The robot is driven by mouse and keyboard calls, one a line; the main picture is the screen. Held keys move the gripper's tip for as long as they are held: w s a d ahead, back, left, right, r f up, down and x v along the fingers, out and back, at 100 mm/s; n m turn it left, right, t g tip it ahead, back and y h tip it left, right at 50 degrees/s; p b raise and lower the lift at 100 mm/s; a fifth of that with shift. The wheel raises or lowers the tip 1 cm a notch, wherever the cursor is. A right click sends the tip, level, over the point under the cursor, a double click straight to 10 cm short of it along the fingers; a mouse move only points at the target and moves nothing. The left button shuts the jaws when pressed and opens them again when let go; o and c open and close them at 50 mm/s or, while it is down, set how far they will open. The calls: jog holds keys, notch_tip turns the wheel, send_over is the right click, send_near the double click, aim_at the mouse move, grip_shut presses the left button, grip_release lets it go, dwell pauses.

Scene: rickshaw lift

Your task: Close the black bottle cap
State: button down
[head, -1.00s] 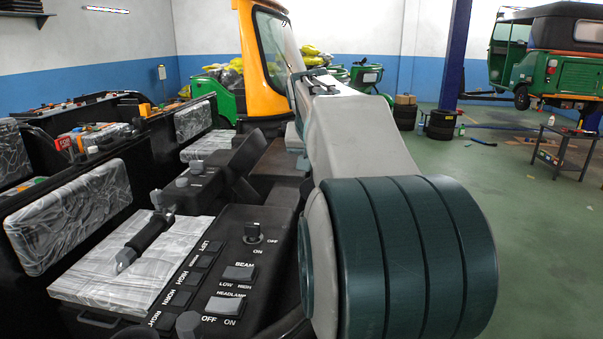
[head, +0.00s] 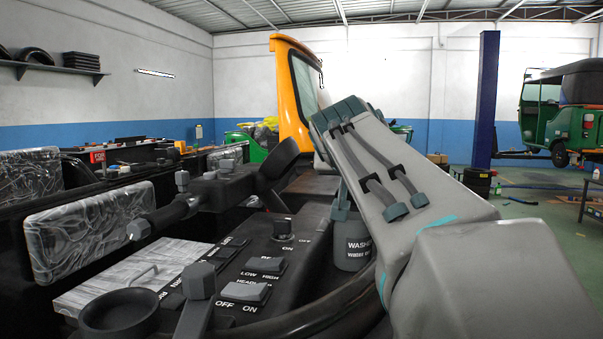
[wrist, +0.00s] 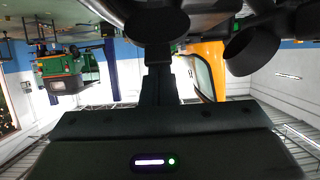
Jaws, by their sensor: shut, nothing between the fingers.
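A dark grey container (head: 352,247) with white lettering starting "WASHE" stands right of the dashboard switches in the head view. My arm covers its right side, and I cannot make out a cap on it. My gripper (wrist: 158,52) shows in the wrist view as a dark narrow shape, with its fingers shut and empty. A dark rounded shape lies just beyond the fingertips there; I cannot tell what it is or whether they touch.
A black switch panel (head: 252,265) lies left of the container. A black round cup-like part (head: 118,312) and handlebar parts stand in front. A black oval part (head: 279,160) rises behind the panel, before the yellow cab frame (head: 284,72). Open floor lies at right.

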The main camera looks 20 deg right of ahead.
notch_tip(320, 180, down, 5)
jog(key=s+a+b, duration=0.2)
jog(key=b, duration=0.6)
jog(key=shift+s+t+h, duration=0.4)
jog(key=shift+a+f, duration=0.1)
